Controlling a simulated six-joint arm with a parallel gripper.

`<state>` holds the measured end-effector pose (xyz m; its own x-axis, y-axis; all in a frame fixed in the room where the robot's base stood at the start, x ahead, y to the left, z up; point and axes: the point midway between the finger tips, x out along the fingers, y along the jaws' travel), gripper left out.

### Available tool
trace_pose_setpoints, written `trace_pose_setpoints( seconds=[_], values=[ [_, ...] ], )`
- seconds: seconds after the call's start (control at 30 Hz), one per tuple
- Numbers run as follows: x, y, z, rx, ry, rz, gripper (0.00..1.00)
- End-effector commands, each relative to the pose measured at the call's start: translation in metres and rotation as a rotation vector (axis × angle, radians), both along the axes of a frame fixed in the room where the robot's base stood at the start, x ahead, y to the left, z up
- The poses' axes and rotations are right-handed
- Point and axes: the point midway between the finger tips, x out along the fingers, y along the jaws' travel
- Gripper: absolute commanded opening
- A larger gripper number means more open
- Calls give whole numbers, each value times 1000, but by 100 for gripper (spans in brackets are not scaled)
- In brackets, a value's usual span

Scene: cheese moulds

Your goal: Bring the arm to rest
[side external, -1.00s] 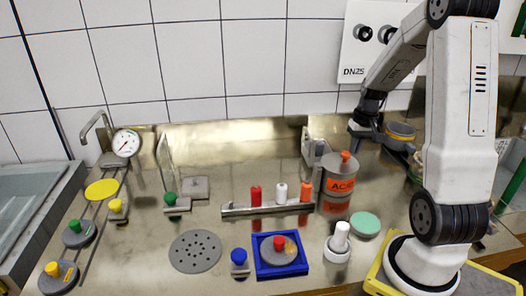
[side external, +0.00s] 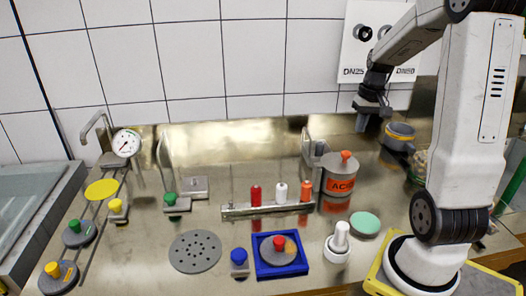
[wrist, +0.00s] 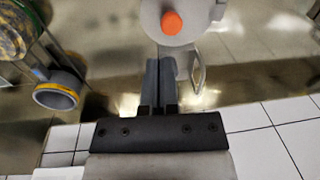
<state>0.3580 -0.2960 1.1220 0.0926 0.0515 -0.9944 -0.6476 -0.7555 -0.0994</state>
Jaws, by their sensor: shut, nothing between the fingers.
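My gripper (side external: 364,121) hangs in the air above the back right of the steel worktop, fingers pointing down. In the wrist view its two grey fingers (wrist: 158,82) lie together, shut and empty. The grey canister with an orange knob and an orange label (side external: 340,183) stands below and to the left of it. The canister's lid shows at the top of the wrist view (wrist: 195,22), apart from the fingers. A grey ring with a yellow band (side external: 399,133) is to the right of the gripper; it also shows in the wrist view (wrist: 58,95).
A rail (side external: 266,209) holds red, white and orange pegs. A blue tray (side external: 261,268) holds a disc with a red knob. A white knobbed piece (side external: 340,240) and a green disc (side external: 365,222) lie near my base. A gauge (side external: 127,143) stands at left. The tiled wall is behind.

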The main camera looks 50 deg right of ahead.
Motion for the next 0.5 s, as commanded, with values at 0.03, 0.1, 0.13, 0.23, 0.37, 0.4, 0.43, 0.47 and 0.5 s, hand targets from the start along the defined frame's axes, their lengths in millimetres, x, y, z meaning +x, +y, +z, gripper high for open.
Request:
trace_pose_setpoints(
  seconds=[0.03, 0.1, 0.13, 0.23, 0.37, 0.4, 0.43, 0.47, 0.5],
  values=[
    [3, 5, -2, -2, 1, 12, 0],
    [9, 14, -5, -9, 1, 33, 0],
    [12, 19, -7, -13, 0, 44, 0],
    [24, 39, -14, -27, 0, 90, 0],
    [40, 74, -25, -53, -7, 168, 0],
    [44, 86, -29, -62, -10, 194, 0],
    [47, 95, -31, -67, -13, 213, 0],
    [49, 103, -34, -74, -16, 233, 0],
    [52, 115, -38, -82, -21, 257, 0]
  ],
)
